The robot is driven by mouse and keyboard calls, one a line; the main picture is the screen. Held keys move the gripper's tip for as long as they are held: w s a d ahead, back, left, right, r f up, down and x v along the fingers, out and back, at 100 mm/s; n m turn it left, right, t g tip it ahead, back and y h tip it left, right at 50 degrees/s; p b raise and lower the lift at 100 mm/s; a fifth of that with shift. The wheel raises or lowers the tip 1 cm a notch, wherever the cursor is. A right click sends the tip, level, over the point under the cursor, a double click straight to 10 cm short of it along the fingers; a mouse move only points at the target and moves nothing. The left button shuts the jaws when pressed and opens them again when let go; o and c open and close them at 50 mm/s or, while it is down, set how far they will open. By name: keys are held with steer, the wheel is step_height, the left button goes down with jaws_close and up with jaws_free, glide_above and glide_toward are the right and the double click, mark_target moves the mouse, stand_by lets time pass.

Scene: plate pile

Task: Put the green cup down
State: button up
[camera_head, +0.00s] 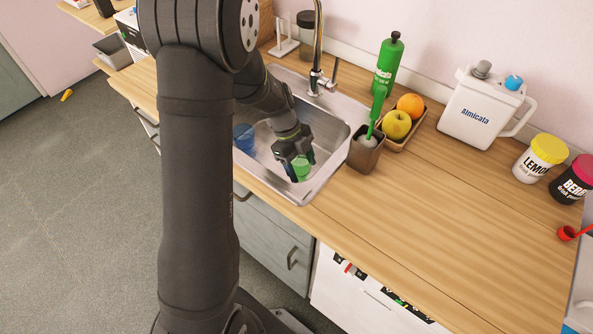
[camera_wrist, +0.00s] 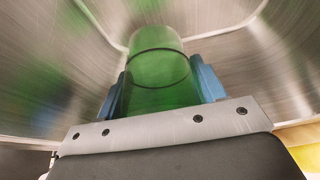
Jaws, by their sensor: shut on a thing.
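The green cup (camera_head: 301,170) is see-through and is held in my gripper (camera_head: 297,161), inside the metal sink (camera_head: 324,173). In the wrist view the green cup (camera_wrist: 158,72) stands between the two blue fingers of my gripper (camera_wrist: 161,85), which press on its sides. A dark ring shows around the cup. My gripper points down into the sink. My gripper partly covers the cup in the head view, and I cannot tell whether its base touches the sink floor.
A blue cup (camera_head: 244,138) is in the sink at the left. The faucet (camera_head: 319,75) rises behind the sink. A brush holder (camera_head: 366,153) and a fruit tray (camera_head: 413,136) stand close to the sink's right edge. The wooden counter (camera_head: 450,215) is clear at the front right.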

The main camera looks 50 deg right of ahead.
mark_target(301, 176)
steer(key=shift+f, duration=2.55)
steer(key=o, duration=1)
steer(key=shift+f, duration=0.1)
steer(key=v, duration=1.2)
